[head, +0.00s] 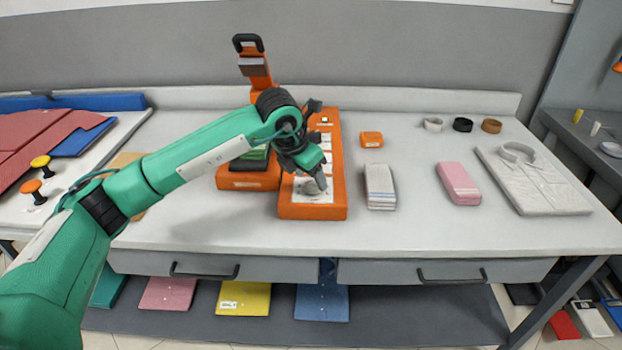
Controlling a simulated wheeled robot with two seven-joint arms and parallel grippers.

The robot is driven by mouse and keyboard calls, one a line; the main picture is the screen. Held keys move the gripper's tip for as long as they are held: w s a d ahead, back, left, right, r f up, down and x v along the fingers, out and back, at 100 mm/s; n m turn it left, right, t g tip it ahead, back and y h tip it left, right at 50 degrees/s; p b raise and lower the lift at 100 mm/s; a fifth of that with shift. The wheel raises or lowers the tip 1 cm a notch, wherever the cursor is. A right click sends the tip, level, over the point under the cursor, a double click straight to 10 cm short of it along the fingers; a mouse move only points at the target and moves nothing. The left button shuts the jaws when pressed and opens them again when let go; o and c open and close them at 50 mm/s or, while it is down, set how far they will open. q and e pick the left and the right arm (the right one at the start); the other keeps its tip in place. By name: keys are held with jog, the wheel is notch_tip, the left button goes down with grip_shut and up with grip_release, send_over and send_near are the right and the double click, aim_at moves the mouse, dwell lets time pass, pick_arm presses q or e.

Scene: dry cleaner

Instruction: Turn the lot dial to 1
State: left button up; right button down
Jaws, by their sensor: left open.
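An orange control box (333,207) with white panels on its top lies on the white table. My left arm reaches in from the left, and my left gripper (316,183) is over the near part of this box. It points down at the nearest white panel (303,194), where a small grey knob shows by the fingertips. The gripper is open. I cannot tell whether the fingers touch the knob, and the dial's setting is hidden or too small to read. My right gripper is not in view.
An orange device (236,184) stands left of the box. To the right are a small orange block (371,140), a folded white cloth (380,187), a pink folded cloth (459,183) and a packed shirt (533,180). The front right tabletop is clear.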

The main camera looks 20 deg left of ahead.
pick_arm(q)
jog(key=v, duration=1.1)
jog(key=shift+s+a+r+b, duration=0.15)
jog(key=shift+s+r+b, duration=0.05)
jog(key=shift+r+b, duration=0.15)
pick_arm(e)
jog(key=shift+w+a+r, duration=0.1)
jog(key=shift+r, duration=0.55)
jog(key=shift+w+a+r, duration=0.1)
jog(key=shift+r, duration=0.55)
